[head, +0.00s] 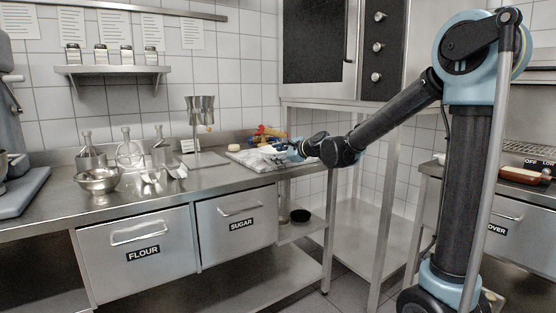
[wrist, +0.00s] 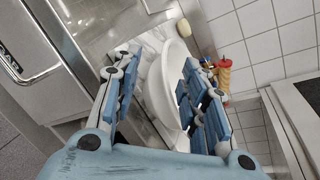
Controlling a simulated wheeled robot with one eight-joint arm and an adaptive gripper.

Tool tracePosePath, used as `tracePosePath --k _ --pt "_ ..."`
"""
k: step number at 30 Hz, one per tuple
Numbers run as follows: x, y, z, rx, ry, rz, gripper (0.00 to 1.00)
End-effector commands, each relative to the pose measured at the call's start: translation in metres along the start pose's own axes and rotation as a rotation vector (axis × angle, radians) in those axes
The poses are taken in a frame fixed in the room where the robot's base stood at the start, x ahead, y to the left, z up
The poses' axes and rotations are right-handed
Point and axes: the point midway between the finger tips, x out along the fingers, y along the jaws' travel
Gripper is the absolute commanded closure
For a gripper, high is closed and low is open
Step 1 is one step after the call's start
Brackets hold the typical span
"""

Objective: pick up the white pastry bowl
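The white pastry bowl (head: 271,150) sits on a pale marble board (head: 247,158) at the right end of the steel counter. In the head view my gripper hides part of it. In the wrist view the white bowl (wrist: 156,88) shows between my fingers, with its right part behind the right finger. My gripper (head: 291,150) is at the bowl's right side, reaching in from the right. In the wrist view my gripper (wrist: 160,58) has its fingers apart, one on each side of the bowl's near wall. I cannot tell whether either finger touches it.
Red and yellow items (head: 264,134) stand behind the board against the tiled wall. A steel stand (head: 202,130) is left of the board, with a metal bowl (head: 98,180) farther left.

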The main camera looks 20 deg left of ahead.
Motion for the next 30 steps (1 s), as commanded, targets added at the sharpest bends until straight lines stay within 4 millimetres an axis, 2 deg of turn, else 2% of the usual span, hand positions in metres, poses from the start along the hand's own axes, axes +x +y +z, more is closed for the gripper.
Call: tracePosePath --k 3,14,24,30 --pt "0.013 0.0 0.001 -0.001 -0.001 0.0 0.6" --pt "0.029 -0.001 0.002 -0.001 -0.001 0.0 0.6" --pt "0.068 -0.005 0.007 -0.001 -0.001 0.001 0.6" --pt "0.074 -0.005 0.007 -0.001 0.0 0.0 0.6"
